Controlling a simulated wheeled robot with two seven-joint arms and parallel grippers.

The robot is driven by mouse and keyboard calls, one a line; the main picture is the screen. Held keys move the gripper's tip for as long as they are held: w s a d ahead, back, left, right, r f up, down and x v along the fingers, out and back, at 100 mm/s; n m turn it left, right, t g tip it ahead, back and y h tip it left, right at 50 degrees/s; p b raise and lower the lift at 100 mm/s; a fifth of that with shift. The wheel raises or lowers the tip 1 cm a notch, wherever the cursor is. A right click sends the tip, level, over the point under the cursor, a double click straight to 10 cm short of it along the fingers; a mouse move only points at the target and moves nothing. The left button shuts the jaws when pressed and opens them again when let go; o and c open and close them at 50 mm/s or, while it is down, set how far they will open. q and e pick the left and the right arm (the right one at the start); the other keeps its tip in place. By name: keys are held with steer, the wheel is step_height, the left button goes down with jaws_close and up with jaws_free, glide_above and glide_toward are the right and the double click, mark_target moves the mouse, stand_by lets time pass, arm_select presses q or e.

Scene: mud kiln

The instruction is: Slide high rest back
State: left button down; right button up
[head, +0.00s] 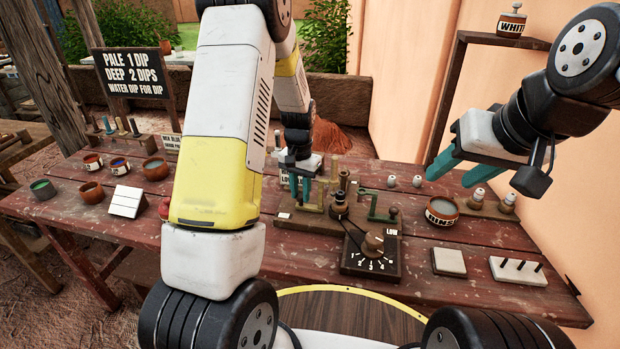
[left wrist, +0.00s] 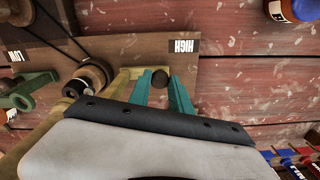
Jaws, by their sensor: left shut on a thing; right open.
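My left gripper (head: 300,190) is low at the left part of the wooden wheel base (head: 318,218), partly behind my own arm in the head view. In the left wrist view, its two teal fingers (left wrist: 164,88) are shut on a dark round knob (left wrist: 160,78) beside the HIGH label (left wrist: 184,46). A yellow rest arm (head: 331,186), the high rest, runs beside the fingers; it also shows in the left wrist view (left wrist: 122,80). The green rest (head: 380,208) stands to the right of the spindle (head: 339,200). My right gripper (head: 460,168) is open and empty above the table.
A numbered dial box (head: 371,252) stands in front of the base, with a belt to the spindle. A rinse bowl (head: 442,211), a pale tile (head: 449,262) and a pegged block (head: 518,271) are to the right. Bowls (head: 155,169) and a white block (head: 127,201) stand left.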

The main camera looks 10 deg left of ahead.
stand_by(0.3)
arm_select(q)
steer(key=shift+w+a, duration=0.1)
steer(key=shift+a, duration=2.1)
steer(key=c, duration=1.2)
jaws_free()
steer(key=shift+a, duration=0.1)
step_height(320, 180, up, 8)
steer(key=shift+f, duration=0.1)
